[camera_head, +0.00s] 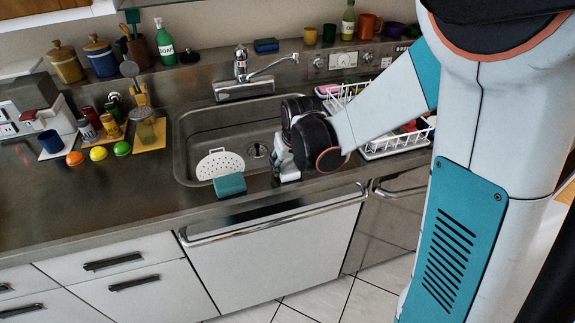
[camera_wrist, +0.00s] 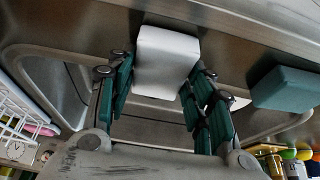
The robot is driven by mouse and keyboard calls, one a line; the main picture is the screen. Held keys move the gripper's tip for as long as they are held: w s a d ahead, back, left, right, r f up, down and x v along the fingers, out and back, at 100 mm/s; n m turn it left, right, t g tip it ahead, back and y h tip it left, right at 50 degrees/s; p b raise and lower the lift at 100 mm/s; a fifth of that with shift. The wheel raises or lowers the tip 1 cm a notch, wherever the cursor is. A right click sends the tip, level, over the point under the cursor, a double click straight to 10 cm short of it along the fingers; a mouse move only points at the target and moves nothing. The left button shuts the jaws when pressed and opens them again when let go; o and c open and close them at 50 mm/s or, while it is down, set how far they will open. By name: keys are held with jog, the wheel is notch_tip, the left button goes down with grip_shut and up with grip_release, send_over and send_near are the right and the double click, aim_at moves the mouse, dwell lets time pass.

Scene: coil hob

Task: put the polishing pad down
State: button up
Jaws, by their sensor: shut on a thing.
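My gripper (camera_head: 285,164) is at the front edge of the sink, right of its middle, pointing down. In the wrist view my gripper (camera_wrist: 160,82) is shut on a white block, which I take to be the polishing pad (camera_wrist: 167,50). The pad sits between the teal fingertips, over the metal at the sink's front rim. I cannot tell whether it touches the metal. In the head view the pad is mostly hidden by my gripper and hard to make out.
A teal sponge (camera_head: 230,184) lies at the sink's front edge, left of my gripper, and shows in the wrist view (camera_wrist: 287,88). A white perforated disc (camera_head: 220,164) is behind it. A white dish rack (camera_head: 396,140) stands right of the sink (camera_head: 190,128). The front-left counter (camera_head: 110,197) is clear.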

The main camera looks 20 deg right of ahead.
jog(key=shift+f, duration=0.1)
jog(key=o, duration=1.1)
jog(key=shift+c, duration=0.2)
jog(key=shift+r, duration=0.3)
jog(key=p+v, duration=0.4)
jog(key=v, duration=0.7)
jog(key=s+r+t, duration=0.1)
jog(key=s+r, duration=0.3)
jog(key=s, duration=0.5)
jog(key=s+r+t, duration=0.1)
jog(key=s+r, duration=0.3)
jog(key=s, duration=0.5)
jog(key=shift+s+t, duration=0.2)
jog(key=shift+t, duration=0.2)
